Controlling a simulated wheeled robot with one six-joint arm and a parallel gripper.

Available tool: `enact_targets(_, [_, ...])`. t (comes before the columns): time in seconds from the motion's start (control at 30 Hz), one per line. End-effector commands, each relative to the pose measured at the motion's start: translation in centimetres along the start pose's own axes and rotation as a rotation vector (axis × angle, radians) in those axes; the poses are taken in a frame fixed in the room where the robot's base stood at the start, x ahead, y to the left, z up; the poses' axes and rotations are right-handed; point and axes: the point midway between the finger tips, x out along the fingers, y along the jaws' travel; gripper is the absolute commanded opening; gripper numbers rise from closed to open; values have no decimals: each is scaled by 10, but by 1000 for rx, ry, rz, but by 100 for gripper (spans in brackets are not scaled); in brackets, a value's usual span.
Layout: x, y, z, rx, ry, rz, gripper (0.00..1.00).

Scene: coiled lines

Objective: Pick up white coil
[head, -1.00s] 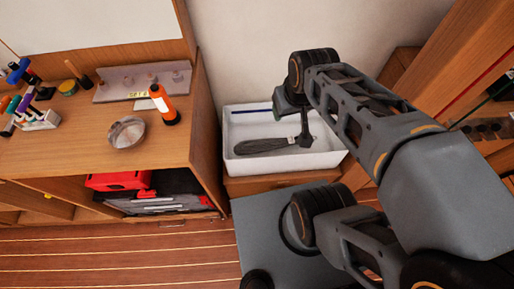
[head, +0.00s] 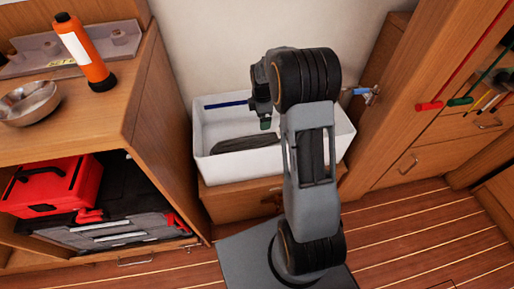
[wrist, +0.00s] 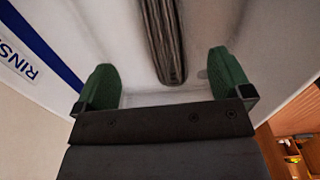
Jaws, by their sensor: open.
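My gripper (wrist: 166,80) is open, with its two green fingertips apart and nothing between the tips. In the head view my gripper (head: 264,118) hangs over the white tub (head: 275,163), partly hidden by my own arm. A long dark grey ribbed bundle (head: 248,143) lies in the tub. In the wrist view the dark grey bundle (wrist: 167,40) lies ahead of the fingers, roughly centred between them. I cannot make out a white coil in either view.
The tub (wrist: 110,30) has a blue stripe and lettering in the wrist view. It stands on a low wooden cabinet (head: 235,202). Wooden drawers (head: 425,150) stand on the right.

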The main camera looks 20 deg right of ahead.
Motion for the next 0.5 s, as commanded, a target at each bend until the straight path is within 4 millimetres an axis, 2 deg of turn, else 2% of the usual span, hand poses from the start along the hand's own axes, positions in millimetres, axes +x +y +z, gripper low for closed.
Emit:
enact_targets(0.03, [15, 1, 1, -9, 0, -6, 97])
enact_targets(0.2, [47, 1, 2, -19, 0, -7, 97])
enact_targets(0.33, [68, 1, 2, -18, 0, -6, 97])
enact_targets(0.5, [84, 1, 2, -17, 0, -5, 97])
